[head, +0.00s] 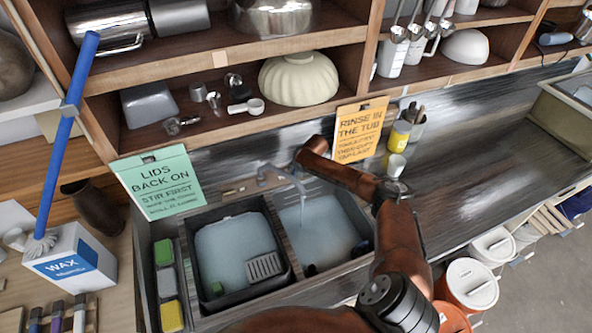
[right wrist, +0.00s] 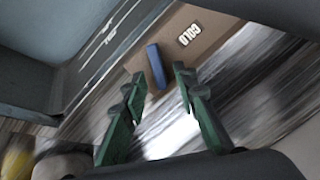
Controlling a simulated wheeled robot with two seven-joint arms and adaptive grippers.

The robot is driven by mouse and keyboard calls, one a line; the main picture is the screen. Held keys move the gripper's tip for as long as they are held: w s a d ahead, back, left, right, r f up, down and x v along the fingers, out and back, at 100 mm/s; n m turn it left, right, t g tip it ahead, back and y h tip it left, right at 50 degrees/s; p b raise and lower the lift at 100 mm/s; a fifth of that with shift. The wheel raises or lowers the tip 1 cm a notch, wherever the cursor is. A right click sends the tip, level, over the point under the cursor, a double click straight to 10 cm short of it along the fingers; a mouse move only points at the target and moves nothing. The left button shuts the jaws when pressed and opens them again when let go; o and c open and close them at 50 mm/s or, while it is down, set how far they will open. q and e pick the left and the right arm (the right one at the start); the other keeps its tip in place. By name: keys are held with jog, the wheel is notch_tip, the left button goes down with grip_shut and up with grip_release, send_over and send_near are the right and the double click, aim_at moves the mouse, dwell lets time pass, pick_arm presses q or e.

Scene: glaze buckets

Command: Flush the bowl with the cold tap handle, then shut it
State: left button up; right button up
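The sink's right bowl (head: 318,238) holds pale blue water in the head view. The grey tap (head: 274,176) stands behind it, and a thin pale stream seems to fall from its spout. In the right wrist view a blue tap handle (right wrist: 157,67) sits on a brown plate beside a COLD label (right wrist: 189,35). My right gripper (right wrist: 159,85) is open, its green fingers on either side of the handle with gaps showing. In the head view my right arm reaches over the bowl's right side, and its fingers cannot be made out. My left gripper is not in view.
The left basin holds a dark tub (head: 243,294) of water with a grey grate (head: 264,267). Shelves hang above. The counter (head: 470,180) to the right is clear.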

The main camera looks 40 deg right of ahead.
jog(key=shift+w+f, duration=0.1)
jog(key=shift+f, duration=0.25)
grip_shut()
dwell(0.3)
